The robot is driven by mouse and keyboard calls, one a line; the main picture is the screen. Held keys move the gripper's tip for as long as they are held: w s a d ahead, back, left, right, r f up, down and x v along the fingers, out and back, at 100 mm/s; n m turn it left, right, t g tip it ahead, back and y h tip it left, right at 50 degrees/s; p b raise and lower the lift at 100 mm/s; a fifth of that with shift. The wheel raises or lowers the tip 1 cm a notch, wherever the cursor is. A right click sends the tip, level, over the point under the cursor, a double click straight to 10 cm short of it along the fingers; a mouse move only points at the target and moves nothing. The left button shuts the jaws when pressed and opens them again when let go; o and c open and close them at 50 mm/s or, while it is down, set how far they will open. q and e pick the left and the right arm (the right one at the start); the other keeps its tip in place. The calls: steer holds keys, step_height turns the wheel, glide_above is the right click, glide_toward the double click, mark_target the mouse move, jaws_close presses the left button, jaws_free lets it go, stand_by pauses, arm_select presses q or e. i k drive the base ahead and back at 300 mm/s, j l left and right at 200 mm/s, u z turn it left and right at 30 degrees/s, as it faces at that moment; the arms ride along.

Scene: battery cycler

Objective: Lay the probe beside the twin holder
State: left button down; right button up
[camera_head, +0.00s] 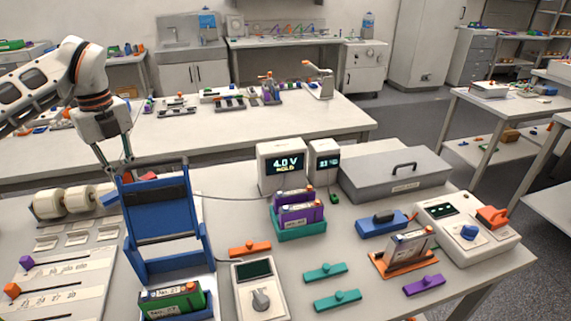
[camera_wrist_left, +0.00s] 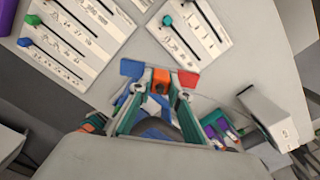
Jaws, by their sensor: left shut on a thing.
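My left gripper (camera_head: 118,165) points down behind the tall blue stand (camera_head: 158,220) in the head view. In the left wrist view the gripper (camera_wrist_left: 160,85) is shut on what appears to be the probe (camera_wrist_left: 161,78), an orange middle between a blue and a red block. The twin holder (camera_head: 303,231) is teal, stands on the table right of the stand, and carries two purple cells. My right gripper is not in view.
A meter (camera_head: 281,168) reading 4.0 V HOLD stands behind the twin holder, with a thin cable running left. An orange bar (camera_head: 250,248) and a dial box (camera_head: 260,290) stand left of the holder. A grey case (camera_head: 393,176) is at the back right.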

mark_target(240, 225)
steer(key=k+j, duration=0.75)
steer(key=k, duration=0.1)
